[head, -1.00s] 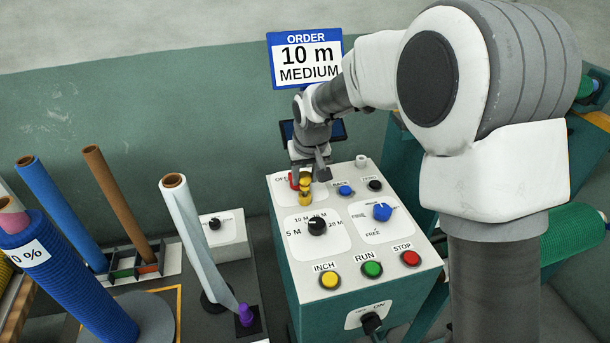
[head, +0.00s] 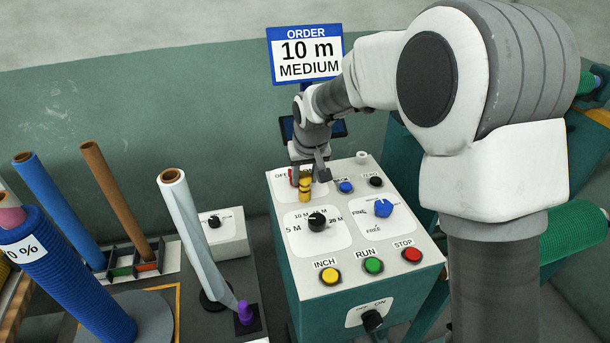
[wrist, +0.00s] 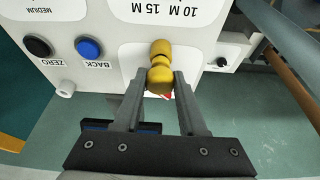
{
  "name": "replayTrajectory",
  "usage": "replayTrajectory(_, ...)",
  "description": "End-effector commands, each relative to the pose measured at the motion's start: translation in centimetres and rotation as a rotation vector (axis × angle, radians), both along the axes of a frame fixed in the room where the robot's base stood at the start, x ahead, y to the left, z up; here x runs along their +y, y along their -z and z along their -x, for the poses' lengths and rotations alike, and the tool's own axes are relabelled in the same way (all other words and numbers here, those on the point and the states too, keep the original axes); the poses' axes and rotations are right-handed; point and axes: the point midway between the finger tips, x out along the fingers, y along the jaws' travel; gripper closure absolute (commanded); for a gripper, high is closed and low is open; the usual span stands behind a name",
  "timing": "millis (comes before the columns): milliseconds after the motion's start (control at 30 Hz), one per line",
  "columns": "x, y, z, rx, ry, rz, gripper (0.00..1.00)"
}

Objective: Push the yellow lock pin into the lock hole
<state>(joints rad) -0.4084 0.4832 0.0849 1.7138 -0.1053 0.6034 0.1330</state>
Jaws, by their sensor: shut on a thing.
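The yellow lock pin (head: 305,188) is at the upper left of the control panel (head: 350,283), beside the OFF label. In the wrist view the rounded yellow pin (wrist: 160,82) sits between both fingertips of my gripper (wrist: 161,74), with another yellow rounded part just beyond it. My gripper (head: 309,176) is shut on the pin, close over the panel top. A red part (head: 294,178) shows beside the pin; only a bit of it is seen behind the pin in the wrist view. The lock hole is hidden, so the pin's depth cannot be told.
A black length knob (head: 317,222) stands in front of the pin. Blue BACK (head: 345,187) and black ZERO (head: 375,181) buttons are to its right. The order sign (head: 306,55) rises behind. Rolls on posts, such as the blue one (head: 60,210), stand left.

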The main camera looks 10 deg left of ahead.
Motion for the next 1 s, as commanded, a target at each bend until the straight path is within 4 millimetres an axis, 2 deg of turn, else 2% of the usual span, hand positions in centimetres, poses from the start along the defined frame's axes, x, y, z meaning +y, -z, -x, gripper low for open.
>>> replayTrajectory(200, -0.01, 0.82, 0.03, 0.002, 0.0, 0.001, 1.0)
replayTrajectory(467, -0.03, 0.86, 0.06, 0.003, 0.0, 0.001, 1.0)
replayTrajectory(500, -0.03, 0.86, 0.06, 0.003, 0.0, 0.001, 0.58)
replayTrajectory(667, -0.02, 0.84, 0.05, 0.003, 0.0, 0.001, 0.29)
replayTrajectory(700, -0.02, 0.83, 0.05, 0.002, 0.0, 0.001, 0.24)
replayTrajectory(1000, -0.03, 0.65, 0.06, 0.001, 0.0, 0.0, 0.24)
